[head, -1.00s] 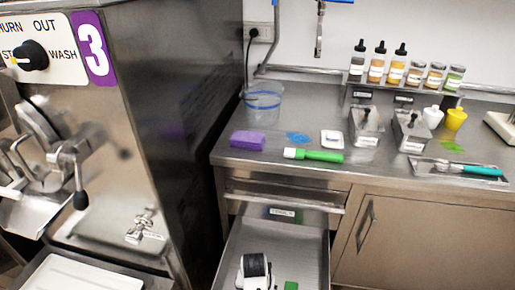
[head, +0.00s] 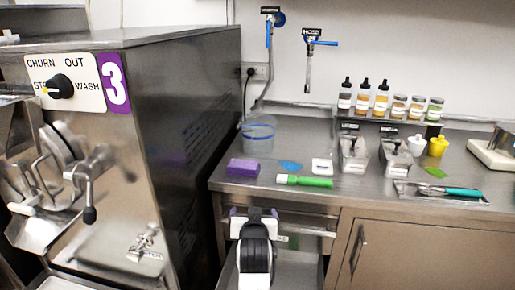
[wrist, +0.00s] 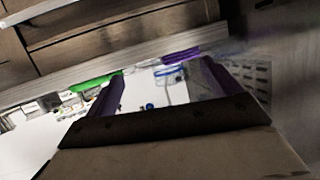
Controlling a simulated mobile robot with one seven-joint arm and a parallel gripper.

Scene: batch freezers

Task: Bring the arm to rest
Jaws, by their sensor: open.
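My gripper (head: 254,213) shows low in the middle of the head view, with my white and black wrist behind it. It is raised in front of the counter's front edge, over the open drawer (head: 308,268). In the wrist view my gripper (wrist: 158,88) has its two purple fingers spread wide apart, with nothing held between them. The drawer's inside is mostly hidden by my arm.
The steel counter (head: 330,205) holds a purple sponge (head: 243,169), a green-handled tool (head: 304,181), a clear tub (head: 258,133) and a teal-handled tool (head: 448,190). Machine 3 (head: 150,110) stands close on the left. A cupboard door (head: 430,255) is on the right.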

